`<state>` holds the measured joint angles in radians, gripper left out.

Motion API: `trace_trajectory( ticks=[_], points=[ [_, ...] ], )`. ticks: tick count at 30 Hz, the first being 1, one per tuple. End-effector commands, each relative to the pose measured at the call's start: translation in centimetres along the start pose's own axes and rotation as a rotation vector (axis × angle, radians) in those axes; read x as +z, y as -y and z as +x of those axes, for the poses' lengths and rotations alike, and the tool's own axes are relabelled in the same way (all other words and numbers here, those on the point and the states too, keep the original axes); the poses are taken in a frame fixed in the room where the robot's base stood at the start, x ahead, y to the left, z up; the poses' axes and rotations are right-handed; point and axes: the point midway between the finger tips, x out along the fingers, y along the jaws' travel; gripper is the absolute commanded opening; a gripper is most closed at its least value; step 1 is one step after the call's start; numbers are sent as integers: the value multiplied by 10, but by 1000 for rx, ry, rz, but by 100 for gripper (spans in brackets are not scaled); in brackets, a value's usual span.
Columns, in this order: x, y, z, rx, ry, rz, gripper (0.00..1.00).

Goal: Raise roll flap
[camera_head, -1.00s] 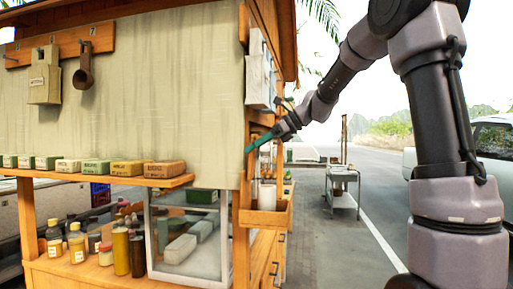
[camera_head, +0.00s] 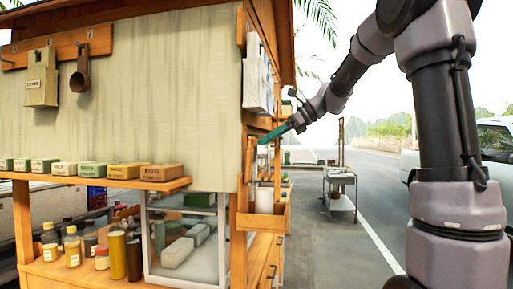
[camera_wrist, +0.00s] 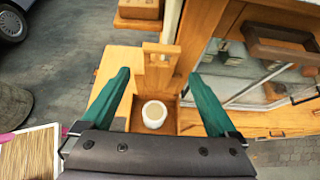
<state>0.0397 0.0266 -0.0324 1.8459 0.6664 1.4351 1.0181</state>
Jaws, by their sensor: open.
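A white roll (camera_head: 264,199) stands upright in a small wooden box holder (camera_head: 271,220) on the right side of the stall. In the wrist view the roll (camera_wrist: 154,114) shows end-on inside the holder. An upright wooden piece (camera_wrist: 157,84) with a small notched top stands just behind the roll; I cannot tell for sure whether it is the flap. My gripper (camera_wrist: 159,73) is open and empty, its two teal fingers to either side of this piece in the picture, with no clear contact. In the head view my gripper (camera_head: 271,135) is above the holder.
A cream panel (camera_head: 150,95) covers the stall's front above a shelf (camera_head: 100,181) with several small boxes. A glass case (camera_head: 185,245) stands below. White boxes (camera_head: 256,75) hang above my gripper. A cart (camera_head: 340,190) stands behind on open pavement.

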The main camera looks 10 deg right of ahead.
Motion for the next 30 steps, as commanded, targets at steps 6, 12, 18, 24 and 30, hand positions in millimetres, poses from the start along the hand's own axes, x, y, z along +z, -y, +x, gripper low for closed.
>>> trace_trajectory(
  ticks=[6,12,18,24,30],
  points=[
    [1,0,-36,-2,1,-2,94],
    [0,0,-47,0,1,0,94],
    [1,0,-48,0,1,-1,94],
    [-5,-15,-50,-13,-40,-82,25],
    [-45,-77,-61,-51,-243,-481,0]
  ],
)
